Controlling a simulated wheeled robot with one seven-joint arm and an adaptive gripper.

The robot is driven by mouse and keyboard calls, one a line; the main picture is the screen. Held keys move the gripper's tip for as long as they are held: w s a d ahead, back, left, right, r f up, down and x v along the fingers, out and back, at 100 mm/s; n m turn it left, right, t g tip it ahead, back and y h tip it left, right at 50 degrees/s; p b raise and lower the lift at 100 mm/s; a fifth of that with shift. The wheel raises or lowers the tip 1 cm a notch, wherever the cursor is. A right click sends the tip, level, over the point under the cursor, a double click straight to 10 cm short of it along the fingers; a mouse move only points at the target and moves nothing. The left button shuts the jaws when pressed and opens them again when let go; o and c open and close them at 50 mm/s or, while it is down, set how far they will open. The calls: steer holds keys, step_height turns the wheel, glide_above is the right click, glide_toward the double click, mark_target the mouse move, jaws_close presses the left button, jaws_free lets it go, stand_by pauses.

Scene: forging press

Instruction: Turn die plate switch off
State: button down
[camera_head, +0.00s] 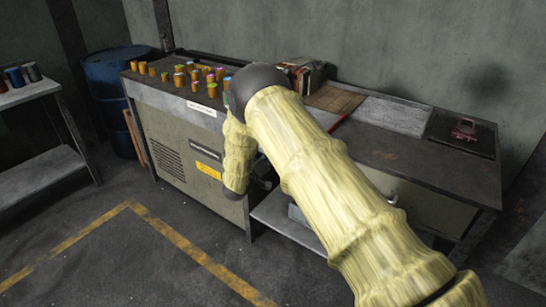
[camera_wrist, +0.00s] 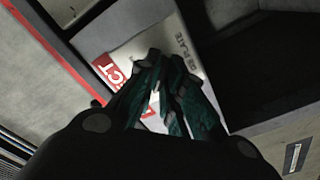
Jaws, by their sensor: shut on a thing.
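In the wrist view, my gripper (camera_wrist: 166,64) has its dark green fingers closed together in front of a pale label plate (camera_wrist: 130,22). The plate reads "DIE PLATE" on the right and has a red area with white letters on the left. The fingers cover the middle of the plate, and the die plate switch itself is hidden behind and between them. In the head view, my arm hides my gripper and the switch.
A red strip (camera_wrist: 62,52) runs beside the plate, with a dark recess to the right. In the head view, a cabinet (camera_head: 172,140) with several orange cylinders on top stands left of my arm. A workbench (camera_head: 425,165) extends right. Open floor lies in front.

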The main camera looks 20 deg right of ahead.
steer(key=shift+f+n, duration=0.1)
steer(key=shift+n, duration=0.2)
steer(key=c, duration=1.5)
jaws_free()
steer(key=shift+c, duration=0.2)
steer(key=v, duration=1.2)
steer(key=shift+s, duration=0.1)
